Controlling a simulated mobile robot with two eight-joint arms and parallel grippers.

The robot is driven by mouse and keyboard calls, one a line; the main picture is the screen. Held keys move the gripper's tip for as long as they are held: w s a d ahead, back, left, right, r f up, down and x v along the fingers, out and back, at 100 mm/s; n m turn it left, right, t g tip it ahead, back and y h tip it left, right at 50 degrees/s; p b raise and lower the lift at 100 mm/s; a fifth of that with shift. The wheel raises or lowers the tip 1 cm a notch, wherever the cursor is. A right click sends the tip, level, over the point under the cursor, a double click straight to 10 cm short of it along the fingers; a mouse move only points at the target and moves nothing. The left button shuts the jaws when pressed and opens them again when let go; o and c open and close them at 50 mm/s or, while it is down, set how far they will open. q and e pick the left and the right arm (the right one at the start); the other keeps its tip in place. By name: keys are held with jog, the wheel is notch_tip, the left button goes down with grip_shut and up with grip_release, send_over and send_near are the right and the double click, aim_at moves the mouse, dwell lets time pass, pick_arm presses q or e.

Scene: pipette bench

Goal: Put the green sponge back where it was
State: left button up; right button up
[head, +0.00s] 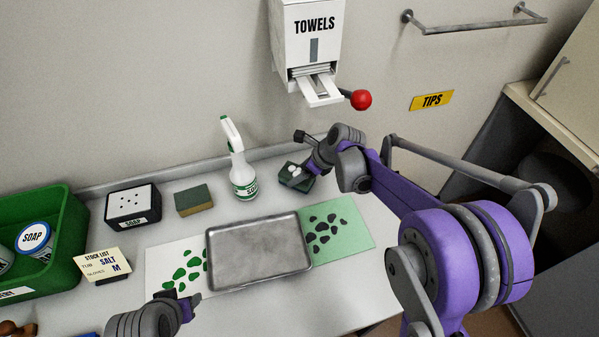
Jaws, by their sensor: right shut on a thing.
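My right gripper (297,172) is shut on a dark green sponge-like block (288,179) at the back of the bench, right of the spray bottle. Its fingers hide part of the block, and I cannot tell whether it touches the bench. A second sponge (194,200), green on top and tan below, lies between the soap box and the spray bottle. My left gripper (181,302) is at the bottom edge, in front of the metal tray; I cannot tell its opening.
A metal tray (258,252) lies between a white green-spotted card (160,262) and a green dark-spotted card (350,238). The spray bottle (243,180), black soap box (133,205), stock list card (104,265) and green crate (66,232) stand around. A towel dispenser (308,45) hangs above.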

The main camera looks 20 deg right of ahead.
jog(key=o, duration=1.6)
jog(key=shift+f, duration=0.1)
jog(key=shift+c, duration=0.2)
